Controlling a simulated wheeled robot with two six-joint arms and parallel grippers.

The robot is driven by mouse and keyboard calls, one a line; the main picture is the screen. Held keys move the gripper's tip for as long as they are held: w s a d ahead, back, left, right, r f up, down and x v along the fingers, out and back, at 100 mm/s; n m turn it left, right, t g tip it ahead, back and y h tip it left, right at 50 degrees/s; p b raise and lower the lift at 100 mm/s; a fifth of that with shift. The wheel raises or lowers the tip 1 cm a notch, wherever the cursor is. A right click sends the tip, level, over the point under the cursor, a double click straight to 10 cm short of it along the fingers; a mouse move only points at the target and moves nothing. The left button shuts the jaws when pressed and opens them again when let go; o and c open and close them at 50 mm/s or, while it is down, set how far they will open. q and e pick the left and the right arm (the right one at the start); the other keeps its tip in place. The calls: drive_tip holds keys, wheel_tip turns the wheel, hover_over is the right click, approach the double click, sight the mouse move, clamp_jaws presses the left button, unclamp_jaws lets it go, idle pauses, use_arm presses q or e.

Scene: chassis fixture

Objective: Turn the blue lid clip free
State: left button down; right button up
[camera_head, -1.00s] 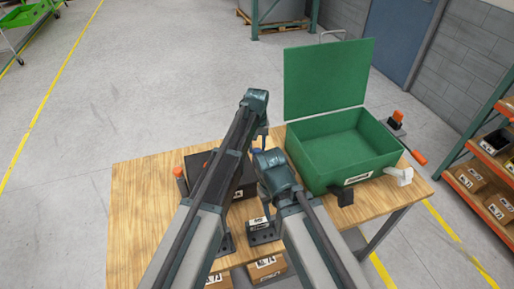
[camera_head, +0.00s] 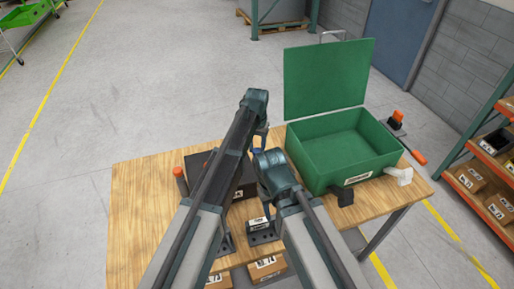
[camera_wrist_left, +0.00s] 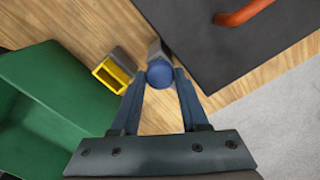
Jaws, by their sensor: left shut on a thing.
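The blue lid clip (camera_wrist_left: 160,73) is a round blue knob beside the edge of a dark box lid (camera_wrist_left: 225,45) in the left wrist view. My left gripper (camera_wrist_left: 160,84) is shut on it, one finger on each side. In the head view, my left gripper (camera_head: 260,140) reaches down between the dark box (camera_head: 246,178) and the green box, with a little blue showing near its tips. The dark box is partly hidden behind my left arm. An orange handle (camera_wrist_left: 243,14) lies on the dark lid. My right arm shows, but its gripper is hidden.
An open green box (camera_head: 335,160) stands close on the right of the wooden table (camera_head: 140,220). A grey part with a yellow rim (camera_wrist_left: 112,74) sits left of the clip. A small black block (camera_head: 262,230) is near the front. The table's left side is clear.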

sight(257, 150)
use_arm(q)
drive_tip(key=shift+c, duration=2.1)
unclamp_jaws()
drive_tip(key=shift+r, duration=0.1)
wheel_tip(257, 150, up, 14)
drive_tip(key=p, duration=1.4)
drive_tip(key=shift+f, duration=0.2)
drive_tip(key=s+a+f+b, duration=0.2)
drive_tip(key=s+f+b, duration=0.3)
drive_tip(key=s, duration=0.4)
drive_tip(key=s+a+f+b, duration=0.2)
drive_tip(key=s+f+b, duration=0.4)
drive_tip(key=s, duration=0.3)
drive_tip(key=s+a+f+y+b, duration=0.1)
drive_tip(key=s+a+f+b, duration=0.1)
drive_tip(key=s+f+b, duration=0.4)
drive_tip(key=s, duration=0.2)
drive_tip(key=shift+s+a, duration=0.3)
drive_tip(key=shift+s, duration=0.1)
